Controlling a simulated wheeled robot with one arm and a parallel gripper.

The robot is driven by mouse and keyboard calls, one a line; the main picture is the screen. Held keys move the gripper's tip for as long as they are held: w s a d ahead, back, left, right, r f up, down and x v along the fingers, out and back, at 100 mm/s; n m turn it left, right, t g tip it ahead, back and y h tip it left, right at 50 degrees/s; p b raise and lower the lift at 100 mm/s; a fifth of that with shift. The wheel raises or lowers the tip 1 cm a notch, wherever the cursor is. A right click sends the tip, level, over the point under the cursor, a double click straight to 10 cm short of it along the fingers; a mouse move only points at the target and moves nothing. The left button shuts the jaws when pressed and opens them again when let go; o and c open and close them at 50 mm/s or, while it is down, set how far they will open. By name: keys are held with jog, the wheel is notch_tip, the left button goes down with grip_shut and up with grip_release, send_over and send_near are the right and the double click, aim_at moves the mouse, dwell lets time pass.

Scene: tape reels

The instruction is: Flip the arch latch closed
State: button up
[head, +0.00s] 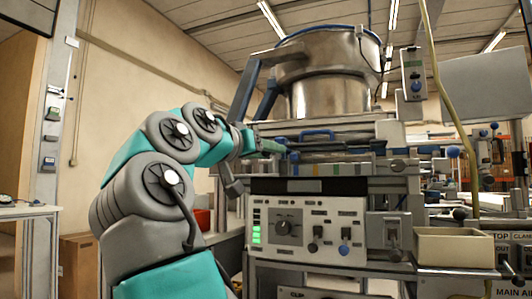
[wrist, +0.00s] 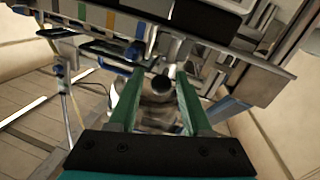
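A blue arch-shaped bar (head: 318,134) stands on top of the machine's upper deck in the head view; it looks like the arch latch, but I cannot tell its exact position. My gripper (head: 272,147) is at the left of that deck, left of the blue arch and apart from it. In the wrist view my gripper (wrist: 157,80) has its two green fingers spread, with nothing clearly held between them. A dark round rod end (wrist: 161,82) shows between the fingertips, and I cannot tell whether it is touched.
A large metal bowl (head: 328,75) stands above the deck. A control panel (head: 305,228) with switches and a green light sits below. A grey box (head: 411,74) and a yellow cable (head: 447,100) are at the right. A tray (head: 455,249) stands at lower right.

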jog(key=shift+o, duration=0.5)
jog(key=v, duration=0.7)
jog(key=shift+s+a, duration=0.25)
jog(key=shift+s, duration=0.05)
jog(key=shift+s, duration=0.1)
